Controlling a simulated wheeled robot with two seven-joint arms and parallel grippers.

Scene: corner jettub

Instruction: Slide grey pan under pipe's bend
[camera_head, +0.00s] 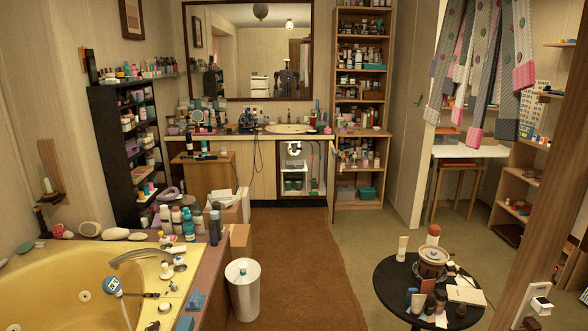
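The sink cabinet (264,176) stands open below the sink (290,129) at the far end of the room. A white pipe with a bend (295,149) shows small inside the opening. A small greyish shape lies below the pipe, but it is too small to tell whether it is the grey pan. Greenish containers (293,185) sit lower in the cabinet. Neither of my grippers is in view.
A brown carpet (285,262) leaves free floor toward the cabinet. A white bin (244,294) and the yellow tub (75,283) stand at left. A black round table (388,280) with several items stands at right. An open cabinet door (331,180) juts out.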

